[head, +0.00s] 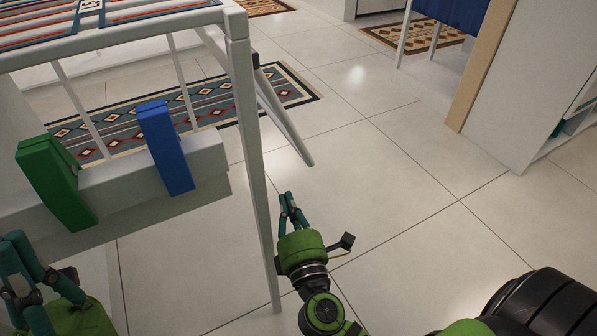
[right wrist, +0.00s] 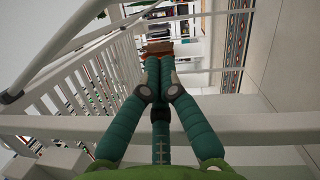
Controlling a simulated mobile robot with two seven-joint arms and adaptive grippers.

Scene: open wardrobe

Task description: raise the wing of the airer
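The white airer (head: 245,110) stands at the left of the head view, its top frame at upper left. A white wing part (head: 285,125) hangs down and slants right from near its front corner. My right gripper (head: 287,200) is just below and left of the wing's lower end, beside the airer's leg, apparently not holding it. In the right wrist view my right gripper (right wrist: 159,65) has its fingertips together with nothing seen between them; white bars and rods surround it. My left gripper (head: 20,255) is at the lower left edge, partly cut off; its fingertip gap is unclear.
A green clip-like piece (head: 55,180) and a blue one (head: 165,150) sit over a white rail (head: 210,165). A patterned rug (head: 215,105) lies behind. A white cabinet (head: 510,110) stands at right. The tiled floor between is clear.

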